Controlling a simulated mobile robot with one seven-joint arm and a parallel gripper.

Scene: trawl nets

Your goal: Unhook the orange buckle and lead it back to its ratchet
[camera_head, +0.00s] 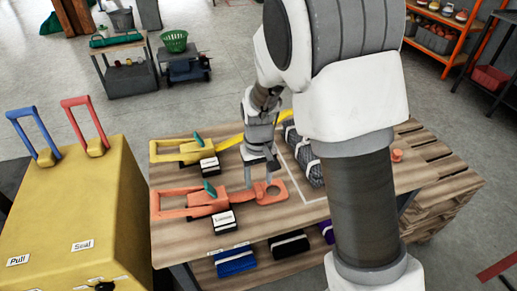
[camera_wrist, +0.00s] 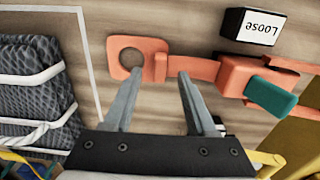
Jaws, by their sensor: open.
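The orange buckle (camera_head: 282,192) lies on the wooden tabletop, a flat plate with a round hole and a raised tab; it also shows in the wrist view (camera_wrist: 118,58). A short orange strap (camera_wrist: 198,68) joins it to the orange ratchet (camera_head: 202,200), which has a teal handle (camera_wrist: 270,97) and also shows in the wrist view (camera_wrist: 238,72). The buckle lies apart from the grey net bundle. My gripper (camera_head: 262,183) is open, pointing down over the buckle. In the wrist view its fingers (camera_wrist: 158,78) straddle the buckle's tab; whether they touch it I cannot tell.
A label block reading "LOOSE" (camera_wrist: 252,25) sits beside the orange ratchet. A yellow ratchet (camera_head: 180,152) lies behind, its yellow strap (camera_head: 232,139) running toward the net bundle (camera_head: 303,152). A yellow cabinet (camera_head: 75,205) with two upright handles stands left. My arm hides the table's right part.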

